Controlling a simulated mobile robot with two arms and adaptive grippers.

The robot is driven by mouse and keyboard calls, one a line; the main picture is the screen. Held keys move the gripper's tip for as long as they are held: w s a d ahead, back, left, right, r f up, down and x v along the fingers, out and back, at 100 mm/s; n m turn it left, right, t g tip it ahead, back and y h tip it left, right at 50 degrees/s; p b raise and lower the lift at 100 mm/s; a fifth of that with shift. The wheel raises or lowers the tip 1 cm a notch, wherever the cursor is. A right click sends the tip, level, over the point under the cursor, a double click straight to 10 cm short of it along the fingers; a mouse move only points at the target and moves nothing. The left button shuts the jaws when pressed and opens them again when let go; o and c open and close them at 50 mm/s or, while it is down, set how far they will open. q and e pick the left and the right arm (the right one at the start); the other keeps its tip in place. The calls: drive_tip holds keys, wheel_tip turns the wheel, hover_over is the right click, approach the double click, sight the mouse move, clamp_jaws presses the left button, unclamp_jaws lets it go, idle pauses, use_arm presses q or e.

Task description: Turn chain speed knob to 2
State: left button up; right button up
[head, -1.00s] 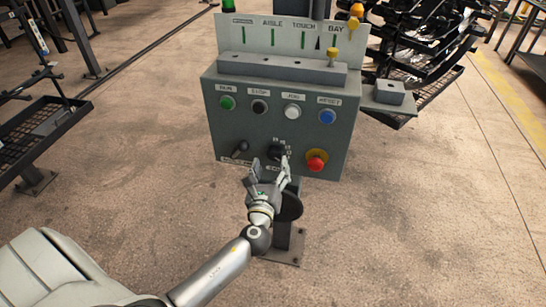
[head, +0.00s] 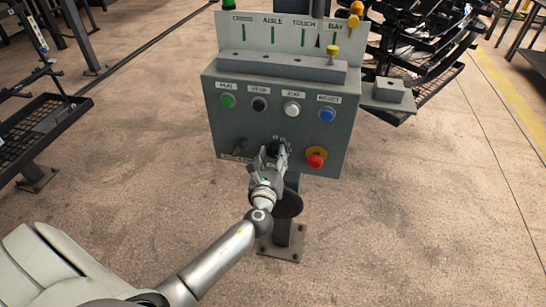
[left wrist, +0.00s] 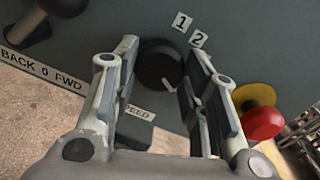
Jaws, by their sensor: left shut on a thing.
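The black chain speed knob (head: 275,147) is on the lower middle of the grey control box. In the left wrist view the knob (left wrist: 158,64) is round, with a short white mark at its lower right edge. Number plates 1 (left wrist: 181,22) and 2 (left wrist: 198,39) are above and right of it. Any further numbers are hidden by a finger. My left gripper (head: 272,152) is at the box with a finger on each side of the knob, shut on it. The fingers also show in the left wrist view (left wrist: 164,62). My right gripper is not in view.
A red mushroom button (head: 316,160) on yellow is close right of the knob. A black lever (head: 237,146) is to its left, over a BACK 0 FWD plate (left wrist: 40,70). Green (head: 228,101), black, white and blue (head: 327,115) buttons are above.

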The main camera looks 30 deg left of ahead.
use_arm(q)
drive_tip(key=shift+n, duration=0.3)
drive_tip(key=n+b, duration=0.1)
drive_tip(key=n, duration=0.1)
drive_tip(key=shift+f+n, duration=0.1)
drive_tip(key=shift+n, duration=0.3)
drive_tip(key=n+b, duration=0.1)
drive_tip(key=n, duration=0.1)
drive_tip(key=n+b, duration=0.1)
drive_tip(key=n, duration=0.2)
drive_tip(key=shift+g+h, duration=0.3)
drive_tip(key=n, duration=0.4)
drive_tip(key=shift+b, duration=0.4)
drive_tip(key=n, duration=0.4)
drive_tip(key=shift+r+h, duration=0.2)
drive_tip(key=shift+h, duration=0.2)
drive_tip(key=shift+n, duration=0.4)
drive_tip(key=o, duration=1.1)
drive_tip(key=shift+c, duration=0.2)
